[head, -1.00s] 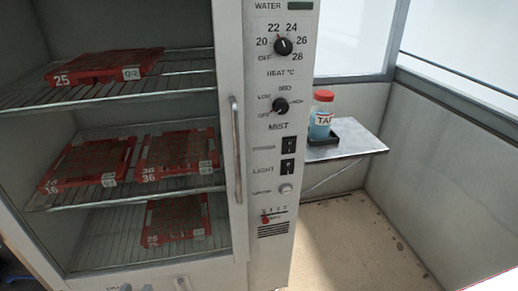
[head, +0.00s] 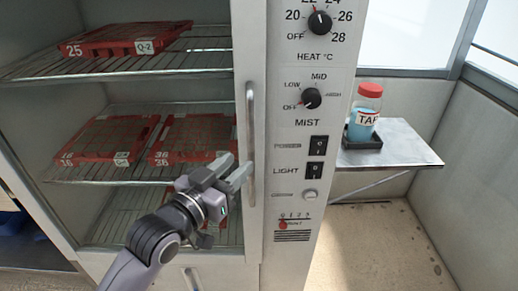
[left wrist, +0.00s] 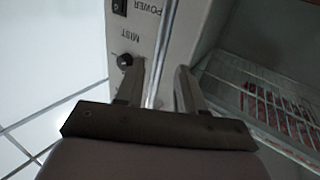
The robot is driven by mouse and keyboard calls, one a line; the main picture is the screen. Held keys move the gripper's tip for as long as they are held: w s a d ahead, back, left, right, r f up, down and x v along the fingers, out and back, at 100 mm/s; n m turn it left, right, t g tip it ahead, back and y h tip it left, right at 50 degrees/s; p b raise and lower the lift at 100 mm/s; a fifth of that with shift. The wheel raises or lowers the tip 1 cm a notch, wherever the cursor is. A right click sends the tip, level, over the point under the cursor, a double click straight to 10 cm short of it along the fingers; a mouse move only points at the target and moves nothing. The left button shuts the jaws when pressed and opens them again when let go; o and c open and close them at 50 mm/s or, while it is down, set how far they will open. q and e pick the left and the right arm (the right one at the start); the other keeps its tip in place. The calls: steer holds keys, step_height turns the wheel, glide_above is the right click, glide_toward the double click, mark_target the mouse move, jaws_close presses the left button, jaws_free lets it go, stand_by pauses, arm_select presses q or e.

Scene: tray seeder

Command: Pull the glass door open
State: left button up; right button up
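The glass door fills the front of the tall cabinet, with its pale frame (head: 248,225) along the right side. Its vertical metal bar handle (head: 250,120) is on that frame. The door looks shut. My left gripper (head: 233,170) is open near the lower part of the handle, with its fingers pointing toward it. In the left wrist view the bar handle (left wrist: 168,45) runs between the two open fingers (left wrist: 158,85), with gaps visible at the sides. My right gripper is not in view.
The control panel (head: 312,130) with knobs and switches is right of the handle. Red trays (head: 105,48) sit on wire shelves behind the glass. A bottle with a red cap (head: 366,105) stands in a black holder on a metal side shelf (head: 405,150). Floor below it is clear.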

mark_target(249, 154)
arm_select(q)
steer(key=shift+x, duration=3.15)
jaws_close()
